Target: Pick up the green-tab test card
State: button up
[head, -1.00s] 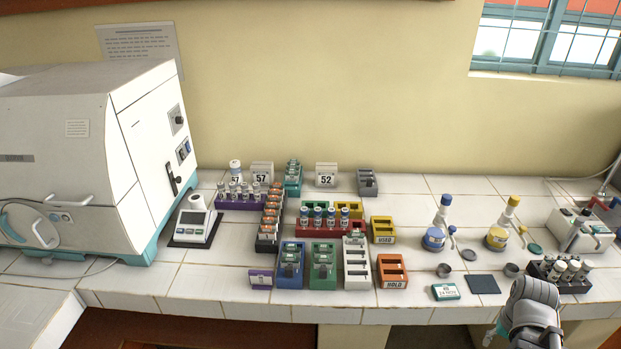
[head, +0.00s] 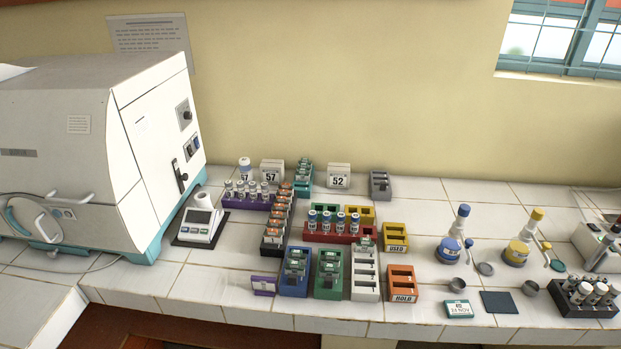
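Small dark cards with green tops stand in several racks in the head view. Cards (head: 297,265) sit in the blue rack (head: 293,289), and others (head: 330,266) sit in the green rack (head: 328,292). One green-topped card (head: 364,243) is at the far end of the white slotted rack (head: 365,293). More green-topped items (head: 304,166) are in the teal rack (head: 302,187) at the back. The cards are too small to tell which one is the task's green-tab test card. My gripper is not in view.
A white incubator (head: 150,150) stands left. Bottles and a black vial rack (head: 586,308) are right.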

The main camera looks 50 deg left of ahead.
aim_at(301, 176)
jog(key=k, duration=1.35)
jog(key=u, duration=1.5)
jog(key=i, duration=0.85)
jog(key=u, duration=0.1)
